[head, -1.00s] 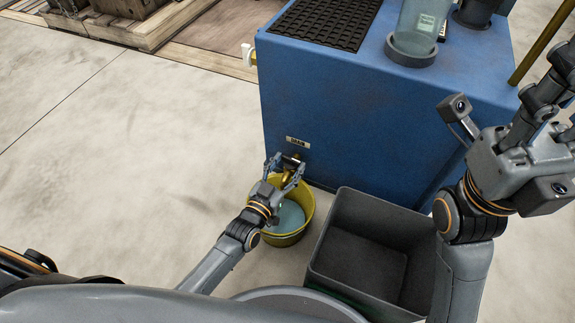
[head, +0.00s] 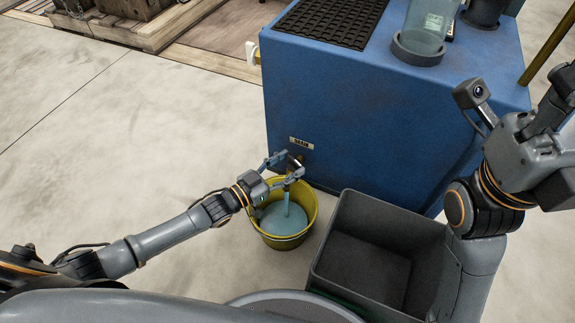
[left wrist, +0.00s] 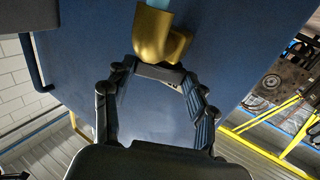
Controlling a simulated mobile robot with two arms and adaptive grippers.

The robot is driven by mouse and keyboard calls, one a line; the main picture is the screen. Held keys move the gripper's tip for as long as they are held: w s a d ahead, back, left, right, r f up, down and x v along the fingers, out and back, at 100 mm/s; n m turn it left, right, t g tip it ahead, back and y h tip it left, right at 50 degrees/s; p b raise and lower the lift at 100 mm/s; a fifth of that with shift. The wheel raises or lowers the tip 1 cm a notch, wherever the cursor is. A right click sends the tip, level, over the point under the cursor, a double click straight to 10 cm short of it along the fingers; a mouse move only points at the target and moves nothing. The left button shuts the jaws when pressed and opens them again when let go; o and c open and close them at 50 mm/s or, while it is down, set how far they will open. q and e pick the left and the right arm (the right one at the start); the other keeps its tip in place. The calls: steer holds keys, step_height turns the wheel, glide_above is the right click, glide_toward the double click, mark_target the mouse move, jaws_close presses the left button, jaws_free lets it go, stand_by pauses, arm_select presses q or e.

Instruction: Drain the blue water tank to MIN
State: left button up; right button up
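The blue water tank (head: 370,120) stands at the centre right. A small drain plate (head: 301,143) is on its front. The brass drain spout (left wrist: 160,38) shows in the left wrist view, with a grey bar, perhaps its lever (left wrist: 160,73), between my fingertips. My left gripper (head: 286,168) is at the drain with its fingers spread. I cannot tell whether they touch the bar. A stream of bluish water (head: 287,203) falls into the yellow bucket (head: 265,229), which holds bluish water. My right gripper (head: 560,95) is raised at the right edge, partly cut off. No MIN mark is readable.
A dark grey open bin (head: 345,262) stands right of the bucket, close to my base. A clear cylinder (head: 425,25) and a black ribbed mat (head: 330,18) are on the tank top. Wooden pallets (head: 150,38) lie at the back left. The floor at left is clear.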

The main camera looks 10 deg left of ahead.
arm_select(q)
steer(key=o, duration=0.4)
steer(key=v, duration=1.2)
